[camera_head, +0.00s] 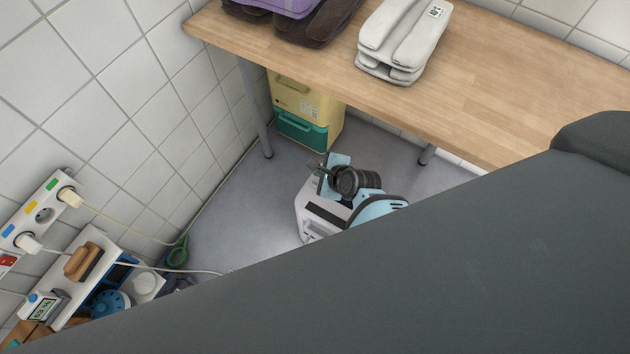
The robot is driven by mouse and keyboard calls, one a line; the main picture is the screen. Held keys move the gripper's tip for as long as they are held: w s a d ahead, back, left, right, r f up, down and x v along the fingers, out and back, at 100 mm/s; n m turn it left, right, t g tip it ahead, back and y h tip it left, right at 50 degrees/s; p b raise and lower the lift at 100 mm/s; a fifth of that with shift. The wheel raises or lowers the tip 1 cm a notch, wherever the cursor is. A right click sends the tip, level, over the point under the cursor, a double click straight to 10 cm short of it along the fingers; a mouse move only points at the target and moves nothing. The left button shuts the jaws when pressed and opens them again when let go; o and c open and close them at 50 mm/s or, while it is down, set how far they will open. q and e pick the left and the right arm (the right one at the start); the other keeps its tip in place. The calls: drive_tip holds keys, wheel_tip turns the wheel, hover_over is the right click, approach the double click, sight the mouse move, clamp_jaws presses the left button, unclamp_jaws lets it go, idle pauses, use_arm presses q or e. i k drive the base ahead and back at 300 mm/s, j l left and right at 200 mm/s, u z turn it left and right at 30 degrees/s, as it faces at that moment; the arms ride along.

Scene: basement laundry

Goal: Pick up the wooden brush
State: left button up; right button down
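The wooden brush (83,260) appears to be the brown wooden piece at the lower left. It lies on a white shelf or tray (97,242) beside the tiled wall. Its bristles cannot be made out. Neither of my grippers can be made out in this view. A large dark grey surface fills the lower right and hides what lies behind it.
A power strip (45,214) with plugs and cords is above the brush. A digital device (43,307) and a blue round item (108,303) are near it. A white and light-blue device (322,215) stands near a wooden table (470,80) holding folded cloths.

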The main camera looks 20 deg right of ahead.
sight(85, 258)
drive_tip(key=u, duration=1.45)
